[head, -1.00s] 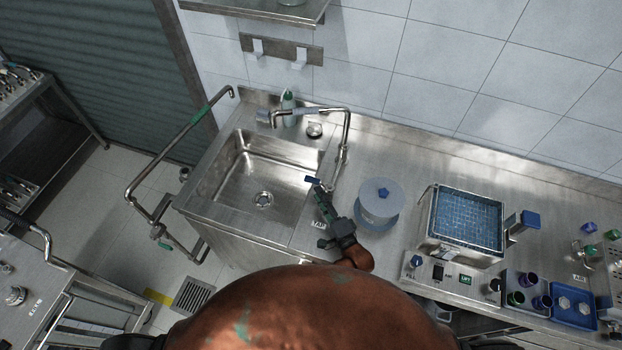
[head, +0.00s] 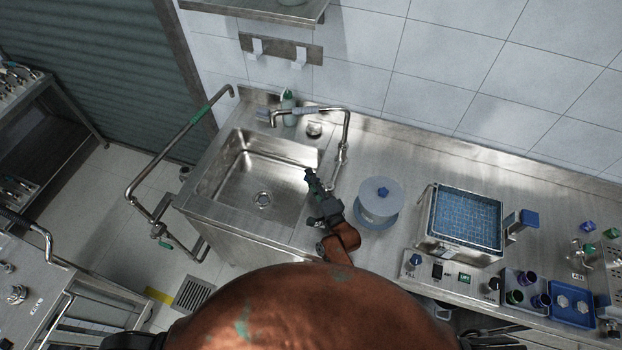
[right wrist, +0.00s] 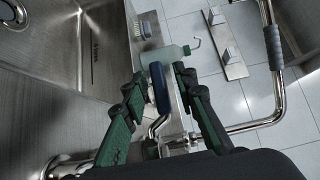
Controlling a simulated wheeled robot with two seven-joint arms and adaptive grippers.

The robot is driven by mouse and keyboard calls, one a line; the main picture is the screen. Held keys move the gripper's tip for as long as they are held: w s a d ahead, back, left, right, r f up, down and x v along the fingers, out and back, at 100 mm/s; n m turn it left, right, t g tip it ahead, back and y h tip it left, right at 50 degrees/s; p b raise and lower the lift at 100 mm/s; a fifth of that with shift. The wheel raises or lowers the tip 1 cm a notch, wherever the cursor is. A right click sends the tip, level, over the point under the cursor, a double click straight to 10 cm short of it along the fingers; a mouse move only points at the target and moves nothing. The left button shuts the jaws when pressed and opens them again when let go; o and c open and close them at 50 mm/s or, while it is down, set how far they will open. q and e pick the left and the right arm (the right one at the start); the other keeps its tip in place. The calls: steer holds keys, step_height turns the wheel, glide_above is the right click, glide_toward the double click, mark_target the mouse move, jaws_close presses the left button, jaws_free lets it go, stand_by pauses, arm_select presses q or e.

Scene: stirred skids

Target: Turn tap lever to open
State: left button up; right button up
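The tap (head: 346,128) is a bent steel pipe at the sink's right rear corner, its spout pointing left toward the basin (head: 262,175). In the right wrist view, the tap lever (right wrist: 160,88) has a blue handle on a bent steel stem. My right gripper (head: 311,178) is at the basin's right edge and hides the lever in the head view. In the right wrist view its green and black fingers (right wrist: 158,80) are apart, one on each side of the blue handle. Whether a finger touches it I cannot tell. My left gripper is not in view.
A pale round container (head: 380,200) stands close to the right of my right gripper. A green bottle (head: 289,108) stands behind the basin. A blue-lined basket (head: 468,222) is farther right. A rail (head: 150,180) borders the sink's left side. Counter behind the container is clear.

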jaws_close()
steer(key=shift+d, duration=0.15)
stand_by(0.4)
